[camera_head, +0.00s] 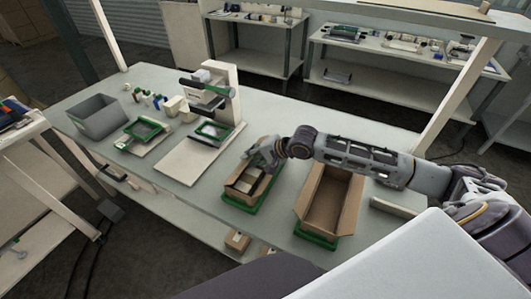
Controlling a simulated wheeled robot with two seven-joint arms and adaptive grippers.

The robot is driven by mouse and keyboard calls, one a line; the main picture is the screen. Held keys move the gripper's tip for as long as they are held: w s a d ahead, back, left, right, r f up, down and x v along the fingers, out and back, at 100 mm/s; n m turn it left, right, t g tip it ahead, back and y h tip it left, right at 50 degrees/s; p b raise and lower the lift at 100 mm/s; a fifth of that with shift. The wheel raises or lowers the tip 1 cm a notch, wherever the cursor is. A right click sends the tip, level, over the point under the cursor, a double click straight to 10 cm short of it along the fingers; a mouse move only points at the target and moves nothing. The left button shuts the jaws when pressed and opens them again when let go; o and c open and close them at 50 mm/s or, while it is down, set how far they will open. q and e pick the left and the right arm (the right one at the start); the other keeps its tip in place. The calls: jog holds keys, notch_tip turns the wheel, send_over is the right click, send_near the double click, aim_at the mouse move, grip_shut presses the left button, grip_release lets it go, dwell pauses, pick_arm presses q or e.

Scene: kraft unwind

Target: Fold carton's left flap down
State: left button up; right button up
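An open brown carton (329,204) stands on a green base (316,241) at the front right of the table, and its inside looks empty. A smaller open carton (239,197) stands to its left on another green base (240,208), with brownish items inside. My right arm reaches in from the right across the back of the larger carton. My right gripper (257,158) is over the back of the smaller carton. Its fingers are too small and dark to tell open from shut, or whether they touch a flap. My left gripper is out of view.
A white press-like machine (225,92) stands on the table (290,108) behind a pale board (186,164). A grey bin (97,117) and a green-framed tray (146,129) are at the left. A pale bar (393,207) lies right of the larger carton.

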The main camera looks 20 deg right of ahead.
jog(key=shift+v, duration=5.65)
jog(key=shift+s+d+r, duration=0.1)
jog(key=shift+s, duration=0.1)
jog(key=shift+c, duration=0.3)
